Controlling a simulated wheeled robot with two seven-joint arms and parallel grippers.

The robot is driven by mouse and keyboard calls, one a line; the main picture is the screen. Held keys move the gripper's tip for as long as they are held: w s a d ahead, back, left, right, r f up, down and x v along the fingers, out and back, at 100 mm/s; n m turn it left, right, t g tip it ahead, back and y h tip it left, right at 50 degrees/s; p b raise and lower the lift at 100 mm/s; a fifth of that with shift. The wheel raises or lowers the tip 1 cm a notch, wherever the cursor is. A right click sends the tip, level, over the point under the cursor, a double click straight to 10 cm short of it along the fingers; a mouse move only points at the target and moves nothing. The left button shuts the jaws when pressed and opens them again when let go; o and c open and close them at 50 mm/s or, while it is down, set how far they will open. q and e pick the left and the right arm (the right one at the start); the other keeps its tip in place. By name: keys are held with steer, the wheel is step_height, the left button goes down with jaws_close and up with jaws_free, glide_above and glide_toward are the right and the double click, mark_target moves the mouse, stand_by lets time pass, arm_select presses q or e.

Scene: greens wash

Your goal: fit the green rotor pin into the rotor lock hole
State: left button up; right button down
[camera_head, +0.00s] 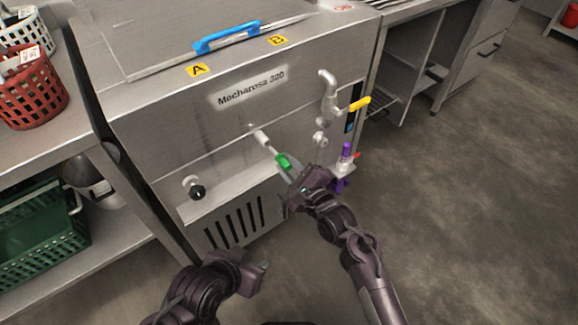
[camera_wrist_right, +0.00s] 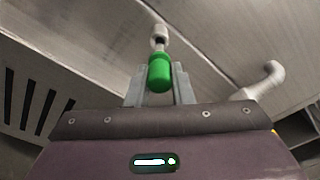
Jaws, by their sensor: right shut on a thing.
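The green rotor pin (camera_head: 283,161) is held between the fingers of my right gripper (camera_head: 288,169), in front of the machine's front panel. The right wrist view also shows the green pin (camera_wrist_right: 159,73) between the two fingers, pointing away from the gripper. A short pale cylinder (camera_head: 261,137) stands out from the panel in line with the pin; it looks like the rotor lock hole's collar, also in the right wrist view (camera_wrist_right: 159,31). The pin's front end meets or nearly meets it; I cannot tell whether it is inside. My left gripper (camera_head: 262,267) is low in front; its jaw opening is unclear.
The steel machine has a blue lid handle (camera_head: 240,35), a black knob (camera_head: 197,192), a pale bent pipe (camera_head: 328,93) and a yellow lever (camera_head: 360,103). A purple-handled fitting (camera_head: 346,151) is right of my right gripper. Baskets (camera_head: 32,92) stand left. Floor at right is clear.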

steer(key=shift+b+x, duration=0.55)
steer(key=shift+x, duration=2)
steer(key=c, duration=1.2)
jaws_free()
steer(key=shift+s+a+r, duration=0.1)
steer(key=shift+a+r, duration=0.05)
